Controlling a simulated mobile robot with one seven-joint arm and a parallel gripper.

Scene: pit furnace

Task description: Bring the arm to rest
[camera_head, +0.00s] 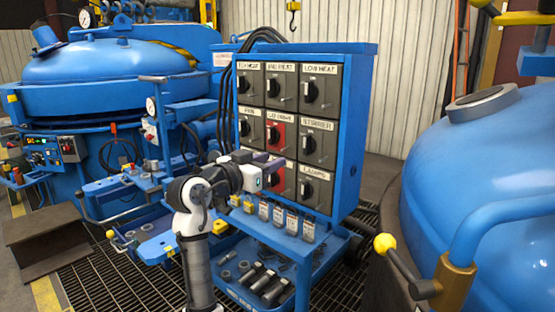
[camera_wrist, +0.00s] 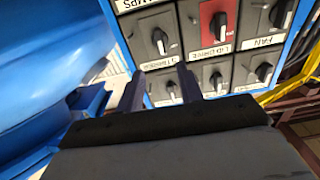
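My arm rises in front of the blue switch cabinet in the head view, bent at the elbow. My gripper (camera_head: 277,168) is level with the middle of the panel, in front of its lower rows. In the wrist view my gripper (camera_wrist: 160,88) shows two dark fingers standing well apart, with nothing between them. The switch panel (camera_wrist: 192,52) lies beyond the fingertips and appears upside down there. I cannot tell the exact gap between fingertips and panel. The gripper hides part of the lower red switch plate (camera_head: 277,182) in the head view.
The cabinet (camera_head: 349,140) carries rotary switches, including a red lid drive plate (camera_head: 276,136). A blue furnace vessel (camera_head: 110,62) stands left; another blue vessel (camera_head: 485,165) with a yellow-knobbed lever (camera_head: 402,265) is right.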

